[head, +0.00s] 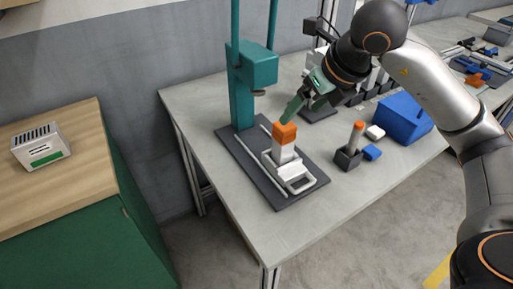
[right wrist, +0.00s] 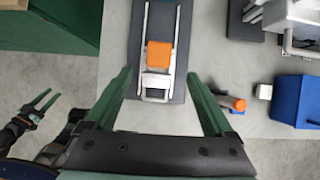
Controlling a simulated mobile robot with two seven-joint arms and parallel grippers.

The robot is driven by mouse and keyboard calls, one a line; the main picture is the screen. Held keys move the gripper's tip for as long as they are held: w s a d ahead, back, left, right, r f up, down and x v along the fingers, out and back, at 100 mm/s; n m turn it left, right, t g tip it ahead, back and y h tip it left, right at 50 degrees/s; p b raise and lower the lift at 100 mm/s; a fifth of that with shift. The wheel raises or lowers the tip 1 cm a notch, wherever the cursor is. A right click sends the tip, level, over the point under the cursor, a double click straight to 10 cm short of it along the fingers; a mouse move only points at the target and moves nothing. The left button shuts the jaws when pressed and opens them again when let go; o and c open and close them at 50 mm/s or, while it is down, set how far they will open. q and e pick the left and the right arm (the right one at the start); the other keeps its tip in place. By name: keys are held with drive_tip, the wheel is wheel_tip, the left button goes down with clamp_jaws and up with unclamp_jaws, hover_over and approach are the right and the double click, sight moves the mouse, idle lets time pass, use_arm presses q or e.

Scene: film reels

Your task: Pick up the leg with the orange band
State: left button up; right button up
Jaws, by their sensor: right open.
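A white block with an orange top (head: 285,133) stands upright in a pale handled fixture (head: 292,175) on the dark press base. The right wrist view shows the orange top (right wrist: 159,55) from above. A slim light peg with an orange upper part (head: 357,133) stands in a dark holder (head: 348,158). My right gripper (head: 291,110) is open and empty, above and just behind the orange-topped block in the head view. In the right wrist view its fingers (right wrist: 160,76) spread wide, with the block between and beyond them. My left gripper (right wrist: 47,99) shows only there, open, at the left.
A teal press (head: 250,75) rises behind the block. A blue bin (head: 403,118), a white piece (head: 375,132) and a small blue piece (head: 372,152) lie to the right on the grey table (head: 345,205). The table front is clear. A wood-topped cabinet (head: 75,140) stands left.

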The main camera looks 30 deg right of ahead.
sight(290, 126)
drive_tip(key=x, duration=0.6)
drive_tip(key=shift+d, duration=0.2)
drive_tip(key=shift+w+a+x, duration=0.1)
drive_tip(key=shift+a+x, duration=0.05)
drive_tip(key=shift+x, duration=1.45)
drive_tip(key=shift+w+a+x, duration=0.1)
drive_tip(key=shift+a+x, duration=0.1)
drive_tip(key=shift+x, duration=1.4)
drive_tip(key=shift+r, duration=0.15)
clamp_jaws()
drive_tip(key=shift+r, duration=0.1)
